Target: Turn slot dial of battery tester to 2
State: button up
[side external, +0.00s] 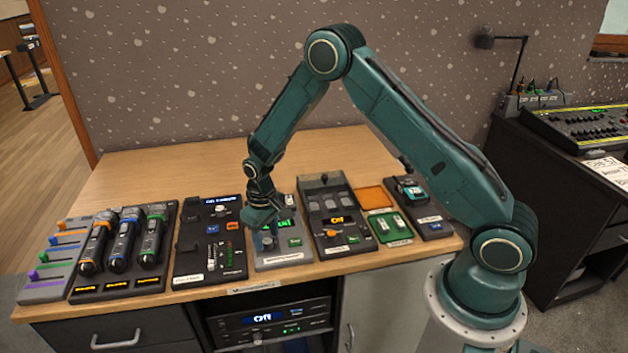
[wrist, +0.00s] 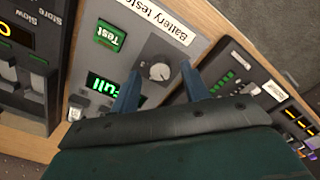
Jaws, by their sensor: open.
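The battery tester (side external: 297,256) is a grey panel on the desk with a green display and a green button. In the wrist view the battery tester (wrist: 192,52) carries its name label, a green Test button (wrist: 110,36) and a display (wrist: 102,86) reading "Full". Its round grey slot dial (wrist: 156,71) has a pointer mark; I cannot read its position numbers. My gripper (wrist: 161,76) is open, with one blue finger on each side of the dial; contact cannot be told. In the side view my gripper (side external: 267,232) points down over the tester's left part.
A dark panel with faders (side external: 208,262) stands left of the tester, and another dark panel with an orange display (side external: 338,220) stands right. Several handheld microphones (side external: 123,243) sit further left. The desk behind the panels (side external: 200,165) is clear.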

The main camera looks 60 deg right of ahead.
jog(key=shift+f, duration=0.5)
jog(key=c, duration=1)
jog(key=shift+m, duration=0.4)
jog(key=m, duration=1.1)
